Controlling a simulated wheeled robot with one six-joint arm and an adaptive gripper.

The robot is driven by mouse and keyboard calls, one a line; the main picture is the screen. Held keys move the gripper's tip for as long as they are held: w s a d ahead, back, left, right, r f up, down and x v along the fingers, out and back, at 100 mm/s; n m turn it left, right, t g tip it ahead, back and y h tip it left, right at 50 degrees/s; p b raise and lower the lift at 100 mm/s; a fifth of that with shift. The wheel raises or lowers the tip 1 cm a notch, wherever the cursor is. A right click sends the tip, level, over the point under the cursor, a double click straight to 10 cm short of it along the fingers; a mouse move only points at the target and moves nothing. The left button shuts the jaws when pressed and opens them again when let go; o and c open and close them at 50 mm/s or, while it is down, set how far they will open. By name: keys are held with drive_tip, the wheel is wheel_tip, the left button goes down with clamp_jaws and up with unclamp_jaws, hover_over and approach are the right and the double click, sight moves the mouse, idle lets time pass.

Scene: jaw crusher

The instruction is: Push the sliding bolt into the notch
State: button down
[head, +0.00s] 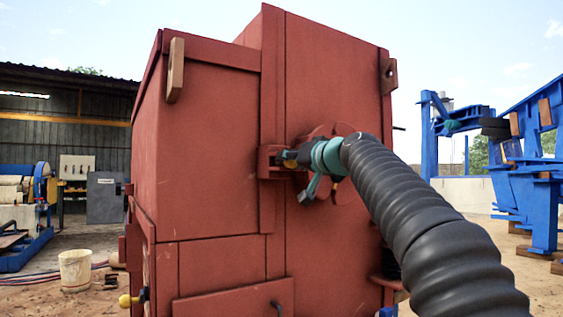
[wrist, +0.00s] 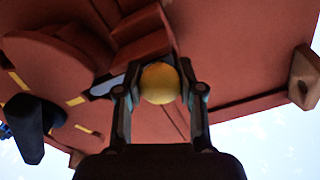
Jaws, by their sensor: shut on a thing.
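The sliding bolt's round yellow knob (wrist: 160,83) sits between the two fingers of my gripper (wrist: 160,90) in the wrist view. The fingers are closed on it from both sides. A short grey metal piece, which looks like part of the bolt, shows just left of the fingers. In the head view my gripper (head: 286,158) is at the red bracket (head: 267,162) on the crusher's side, and the knob (head: 291,164) shows small between the fingers. The notch cannot be made out; the gripper and bracket cover most of the bolt.
The red crusher housing (head: 210,150) fills the middle. A round red cover with yellow marks (wrist: 50,75) and a dark protruding part (wrist: 30,125) lie left of the gripper. A second yellow knob (head: 126,300) sits low on the housing. A white bucket (head: 75,270) stands on the ground.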

drive_tip(key=shift+w+d+h, duration=0.25)
drive_tip(key=shift+d+h, duration=0.05)
drive_tip(key=shift+d, duration=0.15)
drive_tip(key=c, duration=1)
unclamp_jaws()
drive_tip(key=o, duration=0.3)
drive_tip(key=shift+w+d, duration=0.15)
drive_tip(key=shift+d, duration=0.05)
drive_tip(key=shift+a, duration=0.25)
drive_tip(key=shift+s+d, duration=0.2)
drive_tip(key=shift+s, duration=0.25)
drive_tip(key=v, duration=1.1)
drive_tip(key=shift+d, duration=0.15)
drive_tip(key=shift+f+m, duration=0.1)
drive_tip(key=shift+m, duration=0.2)
